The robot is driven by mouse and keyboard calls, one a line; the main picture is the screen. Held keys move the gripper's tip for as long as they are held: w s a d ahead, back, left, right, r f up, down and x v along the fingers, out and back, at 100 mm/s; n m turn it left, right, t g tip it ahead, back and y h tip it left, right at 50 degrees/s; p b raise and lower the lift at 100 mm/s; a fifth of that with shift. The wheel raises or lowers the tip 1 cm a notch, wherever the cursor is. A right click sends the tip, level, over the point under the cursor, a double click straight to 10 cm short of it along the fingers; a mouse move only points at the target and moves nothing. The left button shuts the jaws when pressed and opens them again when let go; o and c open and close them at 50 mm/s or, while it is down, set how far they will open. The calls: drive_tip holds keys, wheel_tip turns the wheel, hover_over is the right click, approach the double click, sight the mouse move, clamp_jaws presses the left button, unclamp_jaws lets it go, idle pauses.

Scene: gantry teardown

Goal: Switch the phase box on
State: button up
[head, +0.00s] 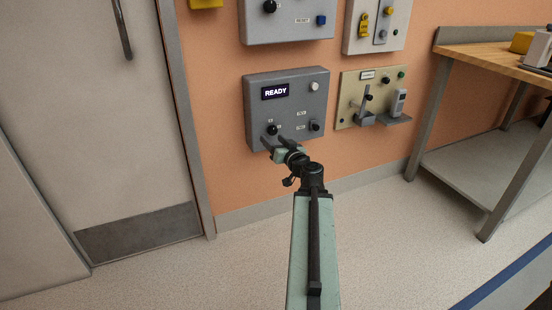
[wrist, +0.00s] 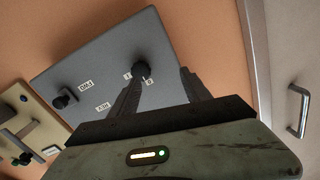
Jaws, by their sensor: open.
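A grey box (head: 313,99) with a lit READY display (head: 275,92) hangs on the orange wall. No name for it is readable. It has a white button (head: 314,86) and two black knobs low on its front, the left knob (head: 273,129) and the right knob (head: 315,125). In the wrist view the grey box (wrist: 110,60) shows the left knob (wrist: 141,70) with small marks like I and 0 beside it. My gripper (wrist: 161,77) is open and empty. Its fingers point at this knob, which sits near one fingertip; contact cannot be told.
Another grey box (head: 285,22) with a RESET label hangs above. A beige panel (head: 351,113) with a lever and a grey holder is to the right, with a light panel (head: 364,43) above it. A workbench (head: 475,57) stands at the right, a door (head: 95,110) at the left.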

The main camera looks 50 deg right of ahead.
sight(274, 131)
drive_tip(key=shift+m+h, duration=0.4)
drive_tip(key=shift+h, duration=0.3)
drive_tip(key=w+d, duration=0.1)
drive_tip(key=d, duration=0.1)
drive_tip(key=w+d, duration=0.3)
drive_tip(key=w, duration=0.1)
drive_tip(key=shift+w+d+f, duration=0.1)
drive_tip(key=shift+d+f, duration=0.3)
drive_tip(key=shift+c, duration=0.4)
